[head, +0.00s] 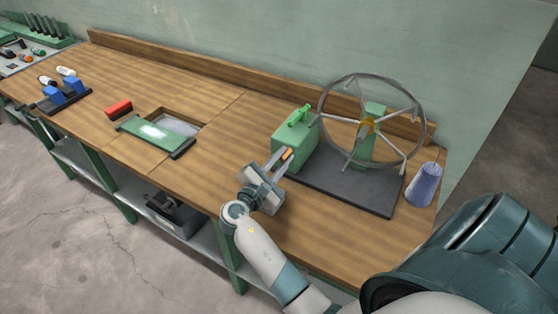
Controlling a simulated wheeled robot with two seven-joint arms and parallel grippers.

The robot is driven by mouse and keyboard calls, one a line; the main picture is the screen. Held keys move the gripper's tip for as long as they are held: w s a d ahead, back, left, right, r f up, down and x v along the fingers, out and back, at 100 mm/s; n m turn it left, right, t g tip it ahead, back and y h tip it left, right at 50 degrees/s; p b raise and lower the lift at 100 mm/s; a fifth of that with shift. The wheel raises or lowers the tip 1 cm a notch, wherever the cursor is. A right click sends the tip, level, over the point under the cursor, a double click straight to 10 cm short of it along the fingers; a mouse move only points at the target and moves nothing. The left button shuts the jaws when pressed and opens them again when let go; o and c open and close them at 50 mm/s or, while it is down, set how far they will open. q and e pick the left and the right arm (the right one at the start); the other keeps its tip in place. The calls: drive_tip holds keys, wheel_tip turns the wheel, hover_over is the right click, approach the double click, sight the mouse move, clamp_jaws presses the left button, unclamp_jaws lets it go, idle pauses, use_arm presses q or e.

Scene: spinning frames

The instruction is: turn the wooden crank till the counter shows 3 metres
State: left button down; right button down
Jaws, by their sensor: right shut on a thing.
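My right gripper (285,160) is at the front of the green box (297,143) on the bench. It is shut on a small orange-brown piece, which looks like the wooden crank's grip (289,153). The rest of the crank is hidden or too small to make out. A large spoked wheel (419,101) stands upright on a green post (371,149), to the right of the box. Both stand on a dark base plate (345,190). I cannot make out any counter digits. My left gripper is out of the picture.
A blue-grey cone of yarn (424,184) stands at the bench's right end. A green panel (152,132) lies by an opening in the wooden bench top (215,125). A red block (118,108) and blue tools (65,92) lie further left. The bench between opening and green box is clear.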

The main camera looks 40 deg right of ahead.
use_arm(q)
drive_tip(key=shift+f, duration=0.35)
use_arm(e)
drive_tip(key=shift+s+d+f+m, duration=0.1)
drive_tip(key=shift+s+m, duration=0.1)
drive_tip(key=shift+m, duration=0.1)
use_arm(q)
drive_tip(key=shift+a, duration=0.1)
use_arm(e)
drive_tip(key=c, duration=1.6)
unclamp_jaws()
drive_tip(key=shift+c, duration=0.2)
